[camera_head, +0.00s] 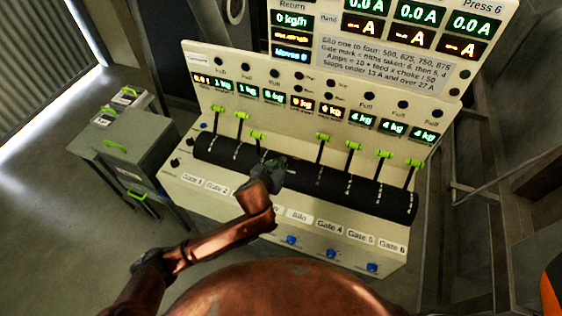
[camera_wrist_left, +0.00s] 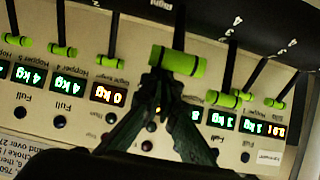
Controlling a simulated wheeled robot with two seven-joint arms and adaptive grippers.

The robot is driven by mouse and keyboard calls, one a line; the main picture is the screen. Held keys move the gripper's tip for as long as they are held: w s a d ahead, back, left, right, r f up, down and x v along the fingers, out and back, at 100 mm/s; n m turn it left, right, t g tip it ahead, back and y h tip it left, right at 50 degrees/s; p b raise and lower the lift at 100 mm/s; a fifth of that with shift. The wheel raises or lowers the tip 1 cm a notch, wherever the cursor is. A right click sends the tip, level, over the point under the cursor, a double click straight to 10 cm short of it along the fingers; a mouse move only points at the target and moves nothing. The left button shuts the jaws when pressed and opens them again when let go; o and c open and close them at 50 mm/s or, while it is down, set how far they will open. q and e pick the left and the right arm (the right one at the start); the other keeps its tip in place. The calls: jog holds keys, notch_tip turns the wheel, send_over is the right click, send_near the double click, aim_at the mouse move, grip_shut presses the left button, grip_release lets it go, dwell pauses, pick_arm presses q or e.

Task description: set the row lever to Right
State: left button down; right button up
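A row of levers with green handles rises from a long black drum (camera_head: 345,188) on the pale machine panel. One lever's green handle (camera_wrist_left: 178,62) is right at the tips of my left gripper (camera_wrist_left: 172,78) in the left wrist view, and its dark stem runs up to the drum. The fingertips are close together and touch or overlap the near edge of the handle; contact is not certain. In the head view my left gripper (camera_head: 276,168) covers most of this lever. I cannot read which lever is named row. My right gripper is not in view.
Neighbouring lever handles stand close on both sides, such as one at the left (camera_head: 257,135) and one at the right (camera_head: 323,137). Labels such as Silo (camera_head: 299,215) and blue knobs (camera_head: 291,240) lie along the front. A grey cabinet (camera_head: 135,145) stands at the left.

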pick_arm(q)
jog(key=shift+s+a+f, duration=0.1)
jog(key=shift+s+f, duration=0.15)
jog(key=shift+f, duration=0.45)
notch_tip(320, 180, up, 4)
jog(key=w+d+p, duration=0.1)
jog(key=w+p, duration=0.2)
jog(key=v, duration=1)
jog(key=shift+f+b, duration=0.15)
jog(key=shift+b, duration=0.25)
pick_arm(e)
jog(key=shift+w+a+r, duration=0.15)
jog(key=shift+w+r, duration=0.6)
jog(key=shift+r, duration=0.35)
pick_arm(q)
jog(key=shift+s+d, duration=0.1)
jog(key=shift+d, duration=0.05)
